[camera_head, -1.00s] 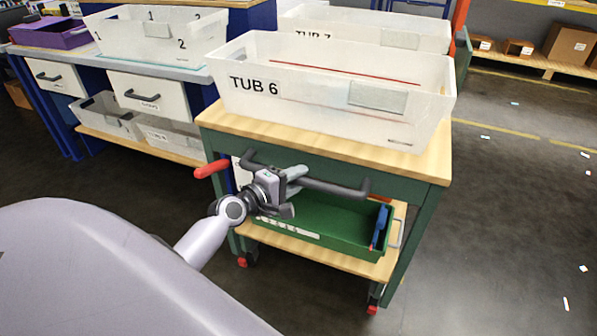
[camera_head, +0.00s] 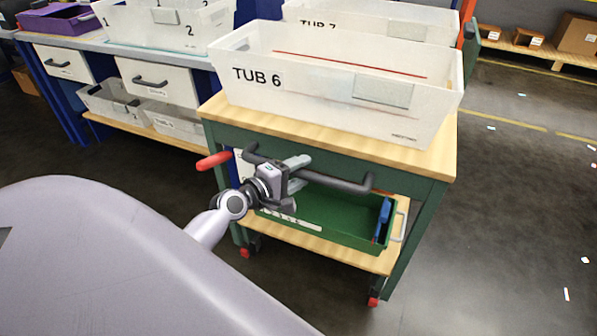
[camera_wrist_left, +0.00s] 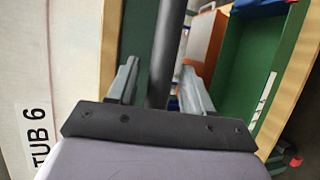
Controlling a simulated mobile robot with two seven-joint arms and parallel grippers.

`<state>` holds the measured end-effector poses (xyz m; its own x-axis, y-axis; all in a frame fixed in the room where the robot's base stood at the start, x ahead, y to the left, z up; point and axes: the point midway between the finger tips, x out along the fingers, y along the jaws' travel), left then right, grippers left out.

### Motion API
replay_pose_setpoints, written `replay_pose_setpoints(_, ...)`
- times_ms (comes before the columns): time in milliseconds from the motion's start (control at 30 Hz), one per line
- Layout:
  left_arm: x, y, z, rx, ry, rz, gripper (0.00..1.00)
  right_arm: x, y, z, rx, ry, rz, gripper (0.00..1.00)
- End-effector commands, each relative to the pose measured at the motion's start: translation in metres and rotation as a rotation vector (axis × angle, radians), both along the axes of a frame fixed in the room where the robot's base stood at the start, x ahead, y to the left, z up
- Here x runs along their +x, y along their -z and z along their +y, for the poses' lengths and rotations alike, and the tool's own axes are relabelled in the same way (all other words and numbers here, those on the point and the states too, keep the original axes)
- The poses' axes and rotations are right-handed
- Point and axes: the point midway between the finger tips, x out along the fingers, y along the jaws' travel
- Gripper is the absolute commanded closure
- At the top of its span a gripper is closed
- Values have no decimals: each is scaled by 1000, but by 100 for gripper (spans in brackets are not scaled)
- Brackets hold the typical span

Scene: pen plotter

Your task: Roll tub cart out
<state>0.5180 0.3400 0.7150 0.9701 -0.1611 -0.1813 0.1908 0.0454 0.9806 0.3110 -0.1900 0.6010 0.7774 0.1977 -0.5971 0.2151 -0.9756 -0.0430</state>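The tub cart has a wooden top (camera_head: 425,160), a dark green frame and a dark bar handle (camera_head: 340,185) across its near side. A white tub marked TUB 6 (camera_head: 300,112) stands on top; its label side also shows in the left wrist view (camera_wrist_left: 25,60). My left gripper (camera_head: 292,180) is at the left part of the handle. In the left wrist view, the handle bar (camera_wrist_left: 168,50) runs between the two spread fingers (camera_wrist_left: 160,85), with a visible gap on the left side. My right gripper is not in view.
A green tray (camera_head: 340,215) sits on the cart's lower shelf. A red lever (camera_head: 213,161) sticks out at the cart's left. A workbench (camera_head: 90,45) with drawers stands at the left, and another tub (camera_head: 430,25) is behind. The floor (camera_head: 500,220) at the right is mostly clear.

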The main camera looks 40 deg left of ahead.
Motion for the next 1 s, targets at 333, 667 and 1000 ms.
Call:
replay_pose_setpoints(333,-18,-3,3,1,-1,2,49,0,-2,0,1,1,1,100)
replay_pose_setpoints(667,-58,-10,10,0,-1,1,49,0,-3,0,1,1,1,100)
replay_pose_setpoints(1000,-69,-13,12,0,0,0,49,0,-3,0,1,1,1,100)
